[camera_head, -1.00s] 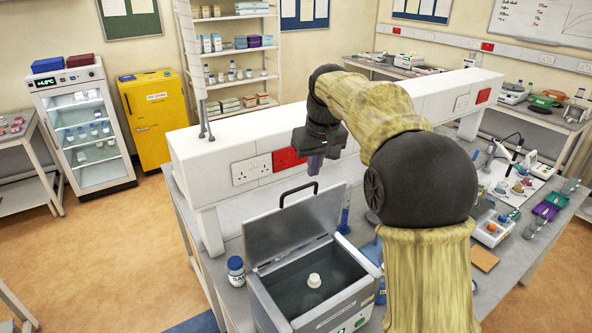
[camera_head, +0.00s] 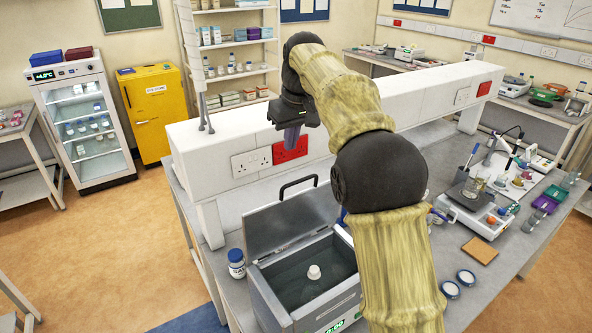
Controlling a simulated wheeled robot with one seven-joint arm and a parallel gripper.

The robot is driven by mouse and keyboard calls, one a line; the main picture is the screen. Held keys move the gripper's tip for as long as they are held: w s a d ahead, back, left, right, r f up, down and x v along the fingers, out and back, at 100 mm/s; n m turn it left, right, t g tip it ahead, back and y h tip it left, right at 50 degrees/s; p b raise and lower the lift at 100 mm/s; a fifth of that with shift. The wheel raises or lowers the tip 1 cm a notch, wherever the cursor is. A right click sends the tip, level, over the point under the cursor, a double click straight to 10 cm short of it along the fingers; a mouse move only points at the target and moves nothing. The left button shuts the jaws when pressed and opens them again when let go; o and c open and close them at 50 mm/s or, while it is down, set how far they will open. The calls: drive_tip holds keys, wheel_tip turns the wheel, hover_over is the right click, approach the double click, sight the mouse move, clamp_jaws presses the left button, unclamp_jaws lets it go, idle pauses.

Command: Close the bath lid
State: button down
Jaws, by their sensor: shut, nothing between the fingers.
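The bath (camera_head: 352,294) is a grey box on the bench, with dark water inside and a white-capped item (camera_head: 314,272) standing in it. Its metal lid (camera_head: 290,222) stands raised at the back, tilted up, with a black handle (camera_head: 298,183) along its top edge. My gripper (camera_head: 291,137) is above and behind the lid handle in the picture, pointing down in front of the white bench spine. It is shut and empty, and apart from the lid. My arm hides part of the bench to the right of the bath.
A balance (camera_head: 480,210), round dishes (camera_head: 465,277) and a brown board (camera_head: 479,250) lie to the right.

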wheel_tip(320, 180, down, 8)
drive_tip(key=s+d+p, duration=0.1)
drive_tip(key=p, duration=0.2)
drive_tip(key=shift+s+r, duration=0.2)
drive_tip(key=shift+s, duration=0.15)
drive_tip(key=shift+d, duration=0.1)
drive_tip(key=shift+d+f, duration=0.15)
idle(0.3)
